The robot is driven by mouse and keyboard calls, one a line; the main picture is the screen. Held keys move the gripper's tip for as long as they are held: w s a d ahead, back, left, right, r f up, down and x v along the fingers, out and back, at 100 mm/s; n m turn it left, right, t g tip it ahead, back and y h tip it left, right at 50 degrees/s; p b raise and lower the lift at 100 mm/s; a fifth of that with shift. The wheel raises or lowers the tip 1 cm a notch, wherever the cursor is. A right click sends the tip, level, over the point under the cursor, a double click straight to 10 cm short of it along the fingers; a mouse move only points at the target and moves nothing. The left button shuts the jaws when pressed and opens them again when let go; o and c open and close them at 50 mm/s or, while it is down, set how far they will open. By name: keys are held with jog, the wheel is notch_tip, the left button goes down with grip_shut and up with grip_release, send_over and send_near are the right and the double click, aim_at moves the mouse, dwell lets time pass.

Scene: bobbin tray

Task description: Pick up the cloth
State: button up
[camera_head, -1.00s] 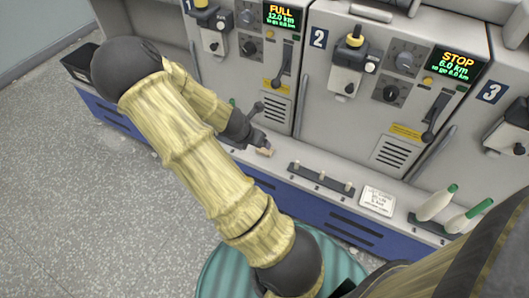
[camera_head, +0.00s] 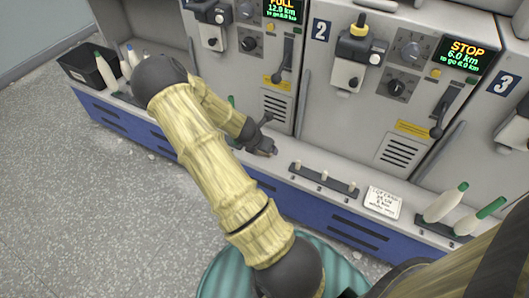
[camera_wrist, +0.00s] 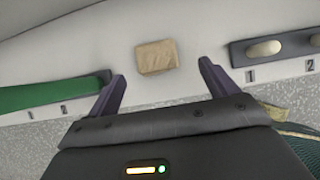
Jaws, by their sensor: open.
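The cloth (camera_wrist: 156,57) is a small folded tan piece lying flat on the pale ledge. In the wrist view it sits just beyond and between the fingertips, and no finger touches it. My gripper (camera_wrist: 161,80) is open and empty, with one dark finger on each side of the cloth. In the head view my gripper (camera_head: 265,148) is low over the ledge in front of the machines, and it hides the cloth there.
A peg rail (camera_head: 323,178) stands on the ledge right of my gripper, also in the wrist view (camera_wrist: 275,50). A green-tipped bobbin (camera_wrist: 50,96) lies left. A label card (camera_head: 382,202), white bobbins (camera_head: 445,203) and a black bin (camera_head: 90,66) are farther off. Machine fronts rise behind.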

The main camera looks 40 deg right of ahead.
jog(key=b+x, duration=0.2)
jog(key=x, duration=0.3)
jog(key=shift+w+a+f+b, duration=0.1)
jog(key=shift+w+f+b, duration=0.05)
jog(key=shift+w+b, duration=0.25)
dwell(0.3)
jog(key=c, duration=1.1)
jog(key=shift+o, duration=0.2)
notch_tip(320, 180, up, 10)
jog(key=p, duration=0.4)
jog(key=shift+p, duration=0.4)
